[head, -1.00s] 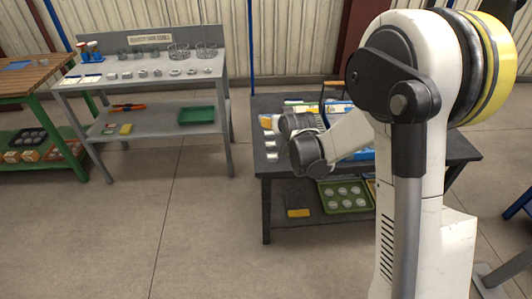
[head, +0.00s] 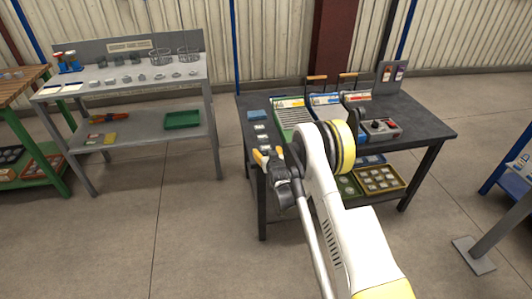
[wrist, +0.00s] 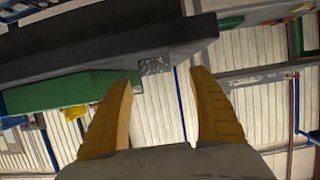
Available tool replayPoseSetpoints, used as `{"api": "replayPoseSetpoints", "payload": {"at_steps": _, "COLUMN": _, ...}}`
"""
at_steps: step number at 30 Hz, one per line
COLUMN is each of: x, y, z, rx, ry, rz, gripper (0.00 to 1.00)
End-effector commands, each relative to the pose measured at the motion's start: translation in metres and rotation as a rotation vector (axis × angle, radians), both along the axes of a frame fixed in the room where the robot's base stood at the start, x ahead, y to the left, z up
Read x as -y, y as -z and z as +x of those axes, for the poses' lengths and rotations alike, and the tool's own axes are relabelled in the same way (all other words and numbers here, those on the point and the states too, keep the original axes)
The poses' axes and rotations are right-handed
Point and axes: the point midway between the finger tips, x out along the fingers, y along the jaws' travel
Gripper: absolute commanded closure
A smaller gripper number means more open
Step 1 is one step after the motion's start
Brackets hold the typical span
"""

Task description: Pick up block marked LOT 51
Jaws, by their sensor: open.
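No marking LOT 51 is readable in either view. Several small pale blocks (head: 261,128) lie in a row on the left end of the dark table, beside a blue item (head: 257,115). Several small grey pieces (head: 140,77) stand in a row on the grey bench at the left. My gripper (head: 268,154) is at the near left edge of the dark table and may hide part of the row. In the wrist view my gripper (wrist: 160,80) is open, with two tan fingers wide apart and nothing between them.
The dark table (head: 425,120) carries tilted racks (head: 325,106) and a control box (head: 378,129); trays (head: 380,179) lie on its shelf. The grey bench holds a green tray (head: 182,119) below. Open floor (head: 185,235) lies in front.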

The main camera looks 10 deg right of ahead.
Motion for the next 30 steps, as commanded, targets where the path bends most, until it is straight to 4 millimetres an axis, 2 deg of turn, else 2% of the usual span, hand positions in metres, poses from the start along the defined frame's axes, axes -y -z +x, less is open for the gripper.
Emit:
{"api": "replayPoseSetpoints", "payload": {"at_steps": 7, "x": 0.006, "y": 0.021, "z": 0.028, "rx": 0.0, "ry": 0.001, "rz": 0.001, "gripper": 0.3}}
{"api": "replayPoseSetpoints", "payload": {"at_steps": 12, "x": 0.005, "y": 0.024, "z": 0.046, "rx": 0.0, "ry": 0.0, "rz": 0.0, "gripper": 0.3}}
{"api": "replayPoseSetpoints", "payload": {"at_steps": 20, "x": 0.005, "y": 0.022, "z": 0.048, "rx": 0.0, "ry": 0.0, "rz": 0.0, "gripper": 0.32}}
{"api": "replayPoseSetpoints", "payload": {"at_steps": 21, "x": 0.005, "y": 0.022, "z": 0.048, "rx": 0.0, "ry": 0.0, "rz": 0.0, "gripper": 0.44}}
{"api": "replayPoseSetpoints", "payload": {"at_steps": 26, "x": 0.005, "y": 0.022, "z": 0.048, "rx": 0.0, "ry": 0.0, "rz": 0.0, "gripper": 0.93}}
{"api": "replayPoseSetpoints", "payload": {"at_steps": 27, "x": 0.005, "y": 0.023, "z": 0.048, "rx": 0.0, "ry": 0.0, "rz": 0.0, "gripper": 0.97}}
{"api": "replayPoseSetpoints", "payload": {"at_steps": 30, "x": 0.005, "y": 0.022, "z": 0.048, "rx": 0.0, "ry": 0.0, "rz": 0.0, "gripper": 0.98}}
